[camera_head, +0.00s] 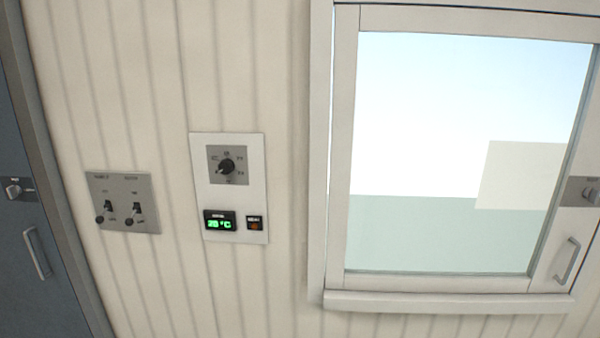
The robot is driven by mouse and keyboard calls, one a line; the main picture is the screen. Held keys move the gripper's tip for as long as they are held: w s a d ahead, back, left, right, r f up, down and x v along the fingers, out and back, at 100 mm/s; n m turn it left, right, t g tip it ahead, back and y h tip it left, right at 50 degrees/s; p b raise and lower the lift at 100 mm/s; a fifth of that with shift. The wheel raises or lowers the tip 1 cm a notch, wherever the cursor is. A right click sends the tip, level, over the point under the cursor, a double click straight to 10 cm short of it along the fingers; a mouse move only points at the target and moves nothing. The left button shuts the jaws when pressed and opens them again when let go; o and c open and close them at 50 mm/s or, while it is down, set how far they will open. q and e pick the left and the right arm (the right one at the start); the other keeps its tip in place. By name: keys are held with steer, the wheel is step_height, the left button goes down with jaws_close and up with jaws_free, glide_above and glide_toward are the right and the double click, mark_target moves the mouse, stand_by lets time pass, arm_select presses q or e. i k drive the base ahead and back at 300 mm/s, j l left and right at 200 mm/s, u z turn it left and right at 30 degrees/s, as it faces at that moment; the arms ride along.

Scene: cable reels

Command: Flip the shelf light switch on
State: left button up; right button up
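A grey switch plate (123,203) is fixed to the panelled wall at the left. It carries two toggle switches side by side, a left toggle (104,213) and a right toggle (134,214). Both black levers slant down and to the left. Small labels stand above each toggle, but they are too small to read, so I cannot tell which one is the shelf light switch. Neither of my grippers is in view.
A white control panel (229,188) with a black knob, a green display and a small button is right of the plate. A window (335,150) fills the right side. A blue-grey door (32,220) with a handle stands at the left edge.

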mark_target(100, 219)
steer(key=u, duration=1.25)
